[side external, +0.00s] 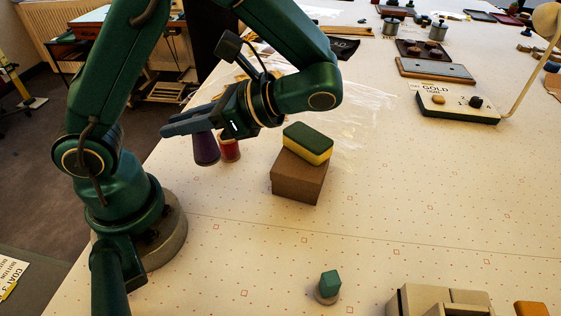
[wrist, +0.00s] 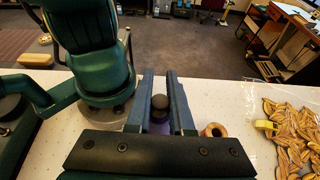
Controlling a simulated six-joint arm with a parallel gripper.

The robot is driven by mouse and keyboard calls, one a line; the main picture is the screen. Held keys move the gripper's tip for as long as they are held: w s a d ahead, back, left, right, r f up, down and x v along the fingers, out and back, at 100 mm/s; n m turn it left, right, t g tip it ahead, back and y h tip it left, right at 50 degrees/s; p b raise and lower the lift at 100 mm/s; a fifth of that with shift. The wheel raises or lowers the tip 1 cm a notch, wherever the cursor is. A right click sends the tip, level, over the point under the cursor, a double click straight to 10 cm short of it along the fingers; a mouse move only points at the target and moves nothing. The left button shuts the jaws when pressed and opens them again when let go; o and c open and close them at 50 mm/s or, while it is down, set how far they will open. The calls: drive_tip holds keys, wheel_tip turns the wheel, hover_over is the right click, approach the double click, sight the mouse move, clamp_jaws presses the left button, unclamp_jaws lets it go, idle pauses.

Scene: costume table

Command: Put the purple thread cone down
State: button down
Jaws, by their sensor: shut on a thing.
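The purple thread cone (side external: 206,149) is upright below my gripper (side external: 168,129) in the side view, its top hidden by the fingers. In the wrist view its dark tip and a bit of purple (wrist: 160,127) show between the two fingers of my gripper (wrist: 159,76). The gripper is shut on the cone, well back from the fingertips. The cone's base is at or very close to the table (side external: 225,195); I cannot tell whether it touches.
A red thread spool (side external: 230,149) stands right beside the cone. A green-and-yellow sponge (side external: 308,143) lies on a brown box (side external: 299,178) to the right. Clear plastic film (side external: 350,110) and a pile of tan leaf shapes (wrist: 288,120) lie nearby. The table's left edge is close.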

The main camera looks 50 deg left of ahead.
drive_tip(key=w+d+r+n+g+h, duration=0.1)
drive_tip(key=w+d+n+h, duration=0.2)
drive_tip(key=d+n+h, duration=0.6)
drive_tip(key=w+d+r+n+g+h, duration=0.1)
drive_tip(key=w+d+n+h, duration=0.2)
drive_tip(key=d+n+h, duration=0.55)
drive_tip(key=w+d+r+n+t+h, duration=0.3)
drive_tip(key=w+d+r+n+t, duration=0.1)
drive_tip(key=w+n+t, duration=0.35)
drive_tip(key=w+d+r+n+t+h, duration=0.2)
drive_tip(key=w+d+r+n+t, duration=0.2)
drive_tip(key=w+n+t, duration=0.4)
drive_tip(key=shift+m+t, duration=0.35)
drive_tip(key=shift+m, duration=0.15)
drive_tip(key=shift+s+f, duration=0.2)
drive_tip(key=shift+f, duration=5)
drive_tip(key=shift+s+f, duration=0.2)
drive_tip(key=shift+f, duration=4.95)
drive_tip(key=shift+f, duration=0.1)
drive_tip(key=c, duration=0.8)
unclamp_jaws()
